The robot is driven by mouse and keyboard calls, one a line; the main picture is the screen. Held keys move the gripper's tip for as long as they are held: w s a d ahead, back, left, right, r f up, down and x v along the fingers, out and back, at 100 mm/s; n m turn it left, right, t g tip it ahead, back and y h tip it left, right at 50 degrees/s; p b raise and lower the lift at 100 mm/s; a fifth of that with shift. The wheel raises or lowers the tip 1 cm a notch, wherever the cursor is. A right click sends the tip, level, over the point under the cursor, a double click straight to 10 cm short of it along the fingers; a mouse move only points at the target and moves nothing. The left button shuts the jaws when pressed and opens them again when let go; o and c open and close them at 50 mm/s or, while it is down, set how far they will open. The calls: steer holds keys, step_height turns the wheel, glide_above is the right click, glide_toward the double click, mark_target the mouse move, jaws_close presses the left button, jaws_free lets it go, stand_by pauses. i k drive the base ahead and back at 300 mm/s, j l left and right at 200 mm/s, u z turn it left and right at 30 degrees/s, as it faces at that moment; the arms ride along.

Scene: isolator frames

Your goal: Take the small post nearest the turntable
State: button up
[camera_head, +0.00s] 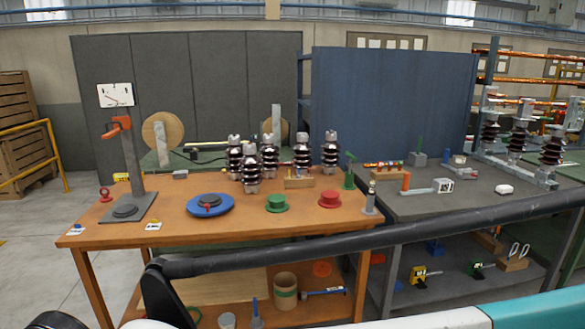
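The turntable appears to be the blue round disc (222,208) with a dark centre on the orange-brown table. Several dark ribbed post insulators with grey caps stand upright behind it and to its right. The front post (252,174) and the left post (234,157) stand closest to the disc. I cannot tell which of these two is nearer. Behind and to the right are another post (269,155), one near the middle (302,153) and one at the right (330,151). The front post partly overlaps those behind. My gripper is not in view.
Green (277,204) and red (330,199) flanged pieces sit right of the disc. A stand with an orange arm (127,165) rises at left. A wooden block (299,183) lies by the posts. A dark bar (360,240) crosses the foreground. The table's front left is mostly clear.

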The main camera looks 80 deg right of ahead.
mark_target(250, 174)
steer(key=l+z, duration=0.1)
steer(key=z, duration=2.35)
